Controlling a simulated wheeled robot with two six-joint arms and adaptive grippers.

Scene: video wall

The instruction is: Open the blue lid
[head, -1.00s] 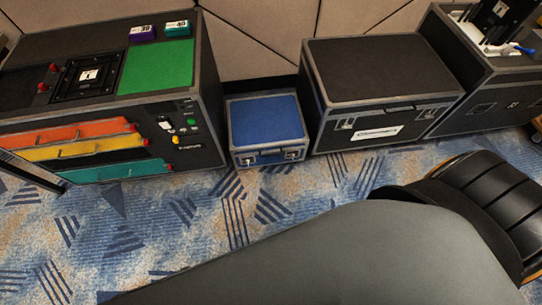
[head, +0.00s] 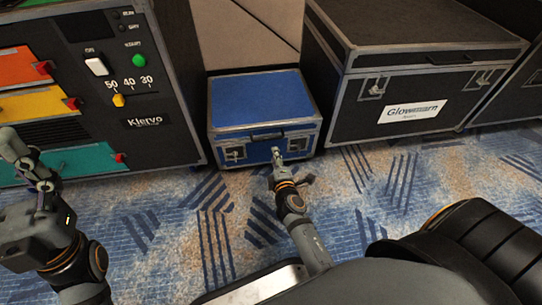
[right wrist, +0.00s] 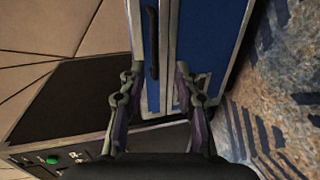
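The blue lid (head: 259,96) is shut on a blue case (head: 254,155) with metal edges, standing on the carpet. Its front has a dark handle (head: 266,136) and latches near both ends, including the left latch (head: 235,154). My right gripper (head: 277,153) is at the case's front, right of the middle. In the right wrist view its fingers (right wrist: 157,76) are apart, with the case's front and metal edging (right wrist: 173,60) beyond them; I cannot tell whether they touch it. My left gripper (head: 22,155) is at the left edge, away from the case; its opening is unclear.
A black cabinet with coloured drawers and a panel (head: 150,95) stands close on the left. A larger black case with a white label (head: 413,112) stands close on the right. A wall panel (head: 248,35) is behind. Patterned carpet (head: 185,225) is open in front.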

